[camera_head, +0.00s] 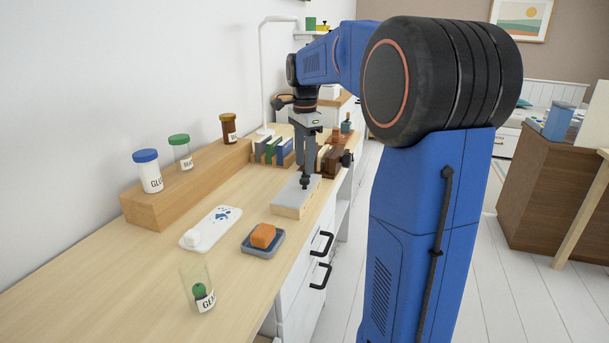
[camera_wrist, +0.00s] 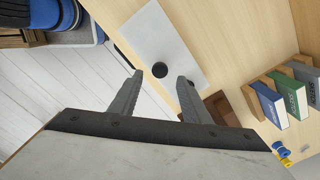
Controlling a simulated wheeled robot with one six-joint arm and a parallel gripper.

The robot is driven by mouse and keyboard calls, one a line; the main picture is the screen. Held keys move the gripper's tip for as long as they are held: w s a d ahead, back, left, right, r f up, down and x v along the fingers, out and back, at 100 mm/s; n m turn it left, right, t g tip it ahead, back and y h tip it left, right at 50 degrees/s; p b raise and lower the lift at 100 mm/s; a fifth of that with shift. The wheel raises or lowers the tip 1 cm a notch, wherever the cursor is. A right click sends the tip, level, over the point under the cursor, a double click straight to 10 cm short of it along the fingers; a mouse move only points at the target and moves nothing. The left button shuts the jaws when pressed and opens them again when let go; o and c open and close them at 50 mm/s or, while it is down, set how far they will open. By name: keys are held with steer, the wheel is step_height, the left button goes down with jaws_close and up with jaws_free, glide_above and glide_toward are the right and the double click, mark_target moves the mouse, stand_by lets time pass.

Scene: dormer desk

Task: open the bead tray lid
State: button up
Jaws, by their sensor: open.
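The bead tray (camera_head: 288,211) is a low pale-wood box near the front edge of the desk. Its flat grey lid (camera_head: 294,194) lies on it, closed, with a round dark knob (camera_head: 305,183) on top. In the wrist view the lid (camera_wrist: 163,35) and its knob (camera_wrist: 160,70) are seen from above. My gripper (camera_head: 305,174) points down over the lid, close to the knob. In the wrist view its open fingers (camera_wrist: 159,77) appear on either side of the knob. I cannot tell whether the fingers touch it.
An orange block sits in a blue dish (camera_head: 258,251). A white slab (camera_head: 214,229), a glass jar (camera_head: 203,290) and a wooden step (camera_head: 160,205) with several jars share the desk. Books (camera_head: 272,152) and brown wooden items (camera_head: 331,155) stand behind the tray. Drawer handles (camera_head: 321,244) project below.

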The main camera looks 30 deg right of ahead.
mark_target(305, 179)
steer(key=shift+f, duration=2.45)
steer(key=shift+c, duration=0.6)
jaws_close()
